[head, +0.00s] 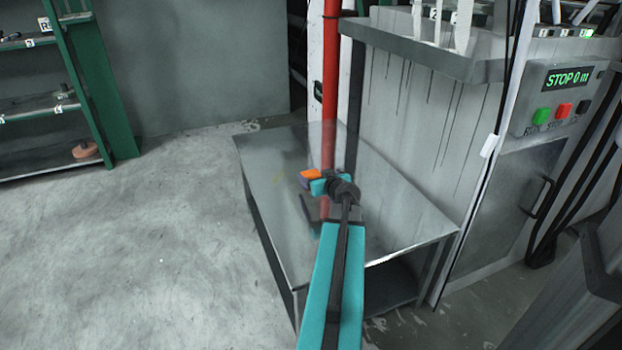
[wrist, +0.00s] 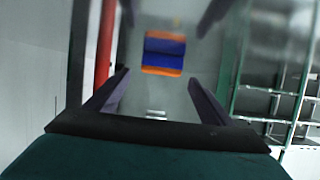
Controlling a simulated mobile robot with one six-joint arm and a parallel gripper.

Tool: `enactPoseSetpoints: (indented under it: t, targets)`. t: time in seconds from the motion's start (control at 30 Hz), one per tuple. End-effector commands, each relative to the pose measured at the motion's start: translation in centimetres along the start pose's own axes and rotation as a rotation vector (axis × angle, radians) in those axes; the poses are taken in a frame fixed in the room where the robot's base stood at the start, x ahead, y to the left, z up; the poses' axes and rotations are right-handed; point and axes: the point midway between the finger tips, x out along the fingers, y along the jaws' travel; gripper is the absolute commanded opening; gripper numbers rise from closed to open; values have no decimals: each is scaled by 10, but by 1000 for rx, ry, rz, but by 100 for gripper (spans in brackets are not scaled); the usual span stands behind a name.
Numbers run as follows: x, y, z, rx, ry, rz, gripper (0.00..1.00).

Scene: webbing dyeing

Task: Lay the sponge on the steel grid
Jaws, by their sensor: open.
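The sponge (head: 311,174) is a small orange and blue-purple block at the left of my gripper in the head view. In the wrist view the sponge (wrist: 163,44) lies ahead, roughly centred between the fingers, with matching orange and blue bands beside it that look like a reflection. My gripper (head: 325,184) is over the steel table; in the wrist view its two fingers (wrist: 160,85) stand wide apart. The fingers do not visibly press on the sponge. I cannot tell whether the sponge touches the tabletop. I cannot make out a steel grid in either view.
The steel table (head: 270,160) has a bare, reflective top. A red pipe (head: 330,90) rises behind it. A grey machine with a control panel (head: 556,100) stands at the right. A green shelf rack (head: 95,90) is at the far left, with open floor (head: 150,240) between.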

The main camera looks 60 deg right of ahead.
Motion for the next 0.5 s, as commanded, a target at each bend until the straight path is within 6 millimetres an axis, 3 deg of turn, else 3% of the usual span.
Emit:
enactPoseSetpoints:
  t: [0.2,0.5]
  targets:
    - [24,0,1,-1,0,0,75]
    - [33,0,0,-1,0,1,75]
